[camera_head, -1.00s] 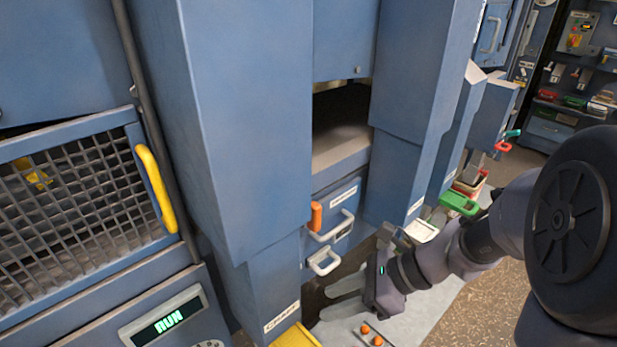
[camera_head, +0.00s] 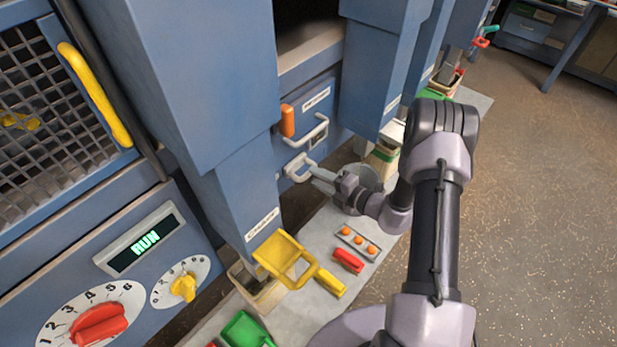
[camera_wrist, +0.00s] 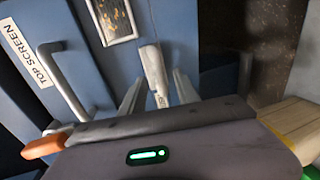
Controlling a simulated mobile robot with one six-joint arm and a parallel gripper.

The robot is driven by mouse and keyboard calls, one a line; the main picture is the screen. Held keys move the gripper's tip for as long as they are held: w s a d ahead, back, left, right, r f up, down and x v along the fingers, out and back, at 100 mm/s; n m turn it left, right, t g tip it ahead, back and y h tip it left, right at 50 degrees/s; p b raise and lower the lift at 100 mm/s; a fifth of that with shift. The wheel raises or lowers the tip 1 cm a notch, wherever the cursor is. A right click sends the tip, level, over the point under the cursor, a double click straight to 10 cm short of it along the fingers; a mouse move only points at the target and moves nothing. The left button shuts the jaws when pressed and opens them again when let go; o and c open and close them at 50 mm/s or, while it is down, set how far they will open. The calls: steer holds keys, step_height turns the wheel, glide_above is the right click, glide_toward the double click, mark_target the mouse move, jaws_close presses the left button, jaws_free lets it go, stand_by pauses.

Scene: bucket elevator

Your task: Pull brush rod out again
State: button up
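A white loop handle (camera_head: 298,168), which I take to be the brush rod's grip, sticks out low on the blue cabinet front under the grey drawer handle (camera_head: 306,130). In the wrist view the white handle (camera_wrist: 154,72) is seen edge-on in the middle. My gripper (camera_head: 318,175) is at this handle. In the wrist view my gripper (camera_wrist: 158,92) has one finger on each side of it, with narrow gaps showing, so it looks open around the handle. The rod itself is hidden inside the cabinet.
The drawer labelled TOP SCREEN has an orange latch (camera_head: 287,121) close above; it also shows in the wrist view (camera_wrist: 45,146). A yellow scoop (camera_head: 284,256) and a tray of orange balls (camera_head: 357,241) lie below. The speckled floor at right is open.

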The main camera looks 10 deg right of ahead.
steer(key=x, duration=0.4)
steer(key=shift+w+b, duration=0.1)
steer(key=shift+b, duration=0.3)
jaws_close()
stand_by(1.0)
